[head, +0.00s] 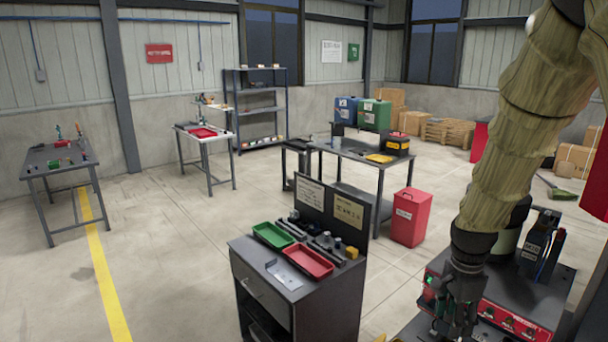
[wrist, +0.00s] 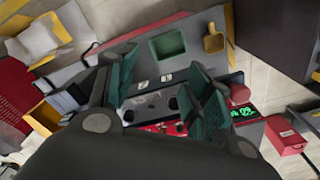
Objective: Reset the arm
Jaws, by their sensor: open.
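My arm, in an olive-tan sleeve, hangs down along the right side of the head view. My gripper (head: 457,318) is at its lower end, in front of the red and dark machine bench (head: 512,318). In the wrist view my gripper (wrist: 163,75) is open, its two green-faced fingers spread apart, with nothing seen between them. Below the fingers lie the red panel and dark top of the bench, with a green lit display (wrist: 243,112). In the head view the fingertips are dark and partly hard to make out.
A dark cabinet (head: 268,275) with a green tray (head: 272,235) and a red tray (head: 309,261) stands left of the bench. A red bin (head: 411,217) and a workbench (head: 352,152) are behind it. A green tray (wrist: 168,45) shows in the wrist view. Open floor lies to the left.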

